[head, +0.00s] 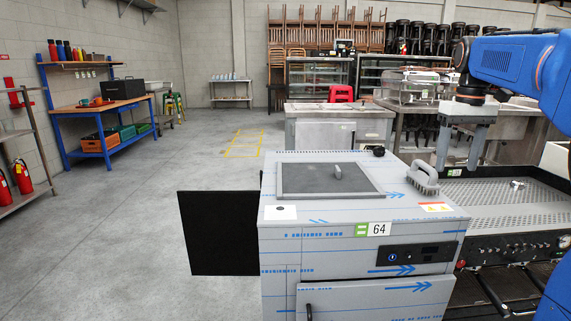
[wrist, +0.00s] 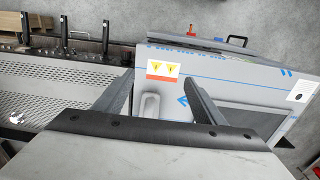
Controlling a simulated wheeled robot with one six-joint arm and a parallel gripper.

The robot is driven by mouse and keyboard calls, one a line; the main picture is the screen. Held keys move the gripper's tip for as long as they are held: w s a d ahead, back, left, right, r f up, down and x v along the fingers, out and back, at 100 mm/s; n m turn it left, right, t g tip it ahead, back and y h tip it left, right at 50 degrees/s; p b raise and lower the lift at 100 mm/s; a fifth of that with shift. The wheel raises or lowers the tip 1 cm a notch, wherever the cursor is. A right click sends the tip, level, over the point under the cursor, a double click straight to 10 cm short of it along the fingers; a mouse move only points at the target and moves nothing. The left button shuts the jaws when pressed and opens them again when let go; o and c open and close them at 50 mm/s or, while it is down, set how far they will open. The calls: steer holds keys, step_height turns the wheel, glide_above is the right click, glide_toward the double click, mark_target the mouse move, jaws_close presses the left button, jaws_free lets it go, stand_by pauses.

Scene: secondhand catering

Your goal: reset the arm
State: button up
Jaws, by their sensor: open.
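My gripper (head: 459,165) hangs from my blue arm at the right of the head view, fingers pointing down. Its two grey fingers are parallel and well apart, with nothing between them. In the wrist view the open fingers (wrist: 158,78) reach out over the steel cabinet marked 64 (head: 330,240). A grey scrubbing brush with an arched handle (head: 424,178) lies on the right of the cabinet top. In the wrist view the brush (wrist: 150,106) shows between the fingers, apart from them.
A perforated steel coffee machine top (head: 515,200) stands right of the cabinet. The cabinet has a dark lid panel (head: 330,180) and a black side flap (head: 218,233). A steel counter (head: 338,112) stands behind. Open floor lies left, before a blue workbench (head: 100,105).

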steer(key=s+a+f+t, duration=0.1)
steer(key=s+a+f, duration=0.35)
steer(key=s, duration=0.25)
steer(key=s+a+f+t, duration=0.1)
steer(key=s+a+f, duration=0.35)
steer(key=s, duration=0.25)
steer(key=s+a+f+t, duration=0.1)
steer(key=s+a+f, duration=0.2)
steer(key=s+f, duration=0.4)
steer(key=s+a+f+t, duration=0.1)
steer(key=s+a+f, duration=0.2)
steer(key=s+f, duration=0.4)
steer(key=shift+s+f+t, duration=0.3)
steer(key=shift+f, duration=0.5)
steer(key=shift+a, duration=0.1)
